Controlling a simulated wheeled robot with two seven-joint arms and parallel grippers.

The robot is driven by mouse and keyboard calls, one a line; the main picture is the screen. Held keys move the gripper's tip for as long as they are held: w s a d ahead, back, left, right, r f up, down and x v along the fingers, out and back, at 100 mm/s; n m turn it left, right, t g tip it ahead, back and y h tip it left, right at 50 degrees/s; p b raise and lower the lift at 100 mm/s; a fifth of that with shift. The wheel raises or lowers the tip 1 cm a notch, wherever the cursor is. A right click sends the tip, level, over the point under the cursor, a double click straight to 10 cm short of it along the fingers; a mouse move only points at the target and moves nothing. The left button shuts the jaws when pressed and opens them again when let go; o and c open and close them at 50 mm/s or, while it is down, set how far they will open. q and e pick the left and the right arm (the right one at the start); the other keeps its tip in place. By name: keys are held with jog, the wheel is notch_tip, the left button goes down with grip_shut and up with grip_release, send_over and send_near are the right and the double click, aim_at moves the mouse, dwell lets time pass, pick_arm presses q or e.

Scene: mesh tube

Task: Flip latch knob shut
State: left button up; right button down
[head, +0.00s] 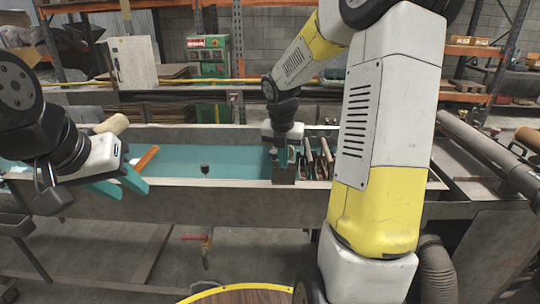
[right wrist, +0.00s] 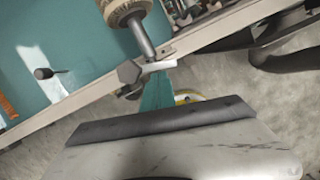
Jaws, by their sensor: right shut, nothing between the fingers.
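My right gripper (right wrist: 157,88) is shut and empty; its teal fingers point at a pale metal bar (right wrist: 158,66) on the trough's rim. A dark faceted knob (right wrist: 130,72) sits at the bar's end, close to the fingertips; I cannot tell if they touch. A second dark knob (head: 205,168) stands upright over the trough's teal floor, and shows in the right wrist view (right wrist: 43,73). I cannot tell for certain which is the latch knob. In the head view my right gripper (head: 284,158) is at the trough's rim, partly hidden. My left gripper (head: 121,184) is open and empty at the trough's left.
The long grey trough (head: 230,198) spans the middle. An orange-handled piece (head: 147,157) lies beside my left gripper. Several dark tools (head: 318,168) stand at the trough's right. A beige cylinder on a dark shaft (right wrist: 145,38) rises beside the bar. Pipes (head: 485,150) lie at right.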

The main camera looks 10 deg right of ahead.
jog(key=shift+w+a, duration=0.1)
jog(key=shift+w+a, duration=0.4)
jog(key=shift+w, duration=0.1)
jog(key=shift+a, duration=0.1)
